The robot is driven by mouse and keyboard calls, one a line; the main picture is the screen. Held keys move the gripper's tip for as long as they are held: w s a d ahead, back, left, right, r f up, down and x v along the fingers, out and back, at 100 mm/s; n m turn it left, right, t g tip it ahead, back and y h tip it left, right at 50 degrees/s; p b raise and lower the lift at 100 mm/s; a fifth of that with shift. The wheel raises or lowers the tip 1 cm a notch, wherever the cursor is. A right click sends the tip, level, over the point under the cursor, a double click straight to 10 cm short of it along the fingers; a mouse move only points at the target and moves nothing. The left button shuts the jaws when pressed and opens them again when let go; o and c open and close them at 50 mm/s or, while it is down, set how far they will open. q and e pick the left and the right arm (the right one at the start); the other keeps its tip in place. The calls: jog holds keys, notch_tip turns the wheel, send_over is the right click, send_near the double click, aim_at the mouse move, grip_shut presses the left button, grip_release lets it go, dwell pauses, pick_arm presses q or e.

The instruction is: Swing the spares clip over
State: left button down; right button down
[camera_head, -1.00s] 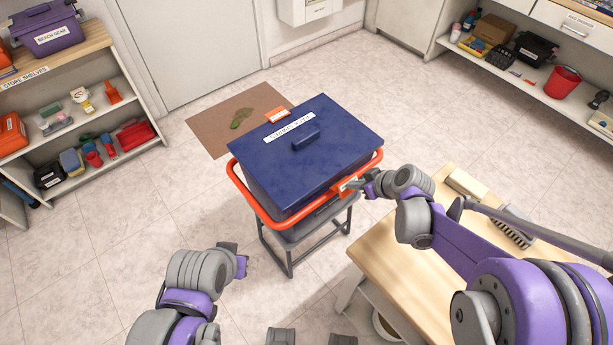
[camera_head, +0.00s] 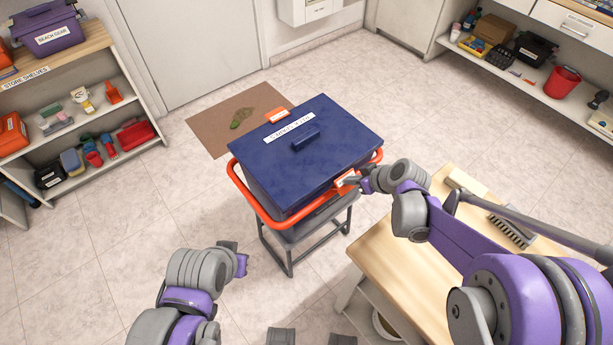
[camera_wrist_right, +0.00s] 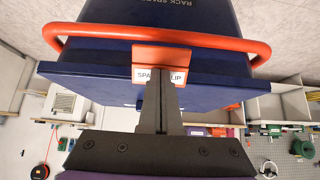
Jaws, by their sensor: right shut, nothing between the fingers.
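The dark blue lidded box (camera_head: 313,149) sits on a small grey stand, with an orange bail (camera_head: 245,190) around it. An orange clip (camera_head: 343,182) is at its near right side. In the right wrist view the clip (camera_wrist_right: 185,59) is an upright orange tab under the bail, its white label reading "SPA… LIP". My right gripper (camera_head: 357,182) is shut and empty, its fingertips at the clip's face and covering the middle of the label. Whether they touch cannot be told. My left gripper (camera_head: 236,256) hangs over the floor, apart from the box; its jaw state is unclear.
A second orange clip (camera_head: 277,115) shows at the lid's far edge. A wooden table (camera_head: 385,260) with a brush (camera_head: 512,232) stands at right, under my right arm. Store shelves (camera_head: 92,122) are at left. A brown mat (camera_head: 222,128) lies behind the box.

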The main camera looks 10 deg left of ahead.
aim_at(335, 172)
jog(key=shift+w+a+r, duration=0.2)
jog(key=shift+w+a, duration=0.15)
jog(key=shift+a, duration=0.1)
dwell(0.3)
jog(key=shift+w+a+r, duration=0.15)
jog(key=shift+w+a, duration=0.15)
jog(key=shift+a, duration=0.15)
jog(key=shift+w+a, duration=0.45)
jog(key=shift+a, duration=0.05)
dwell(0.5)
jog(key=shift+a, duration=0.1)
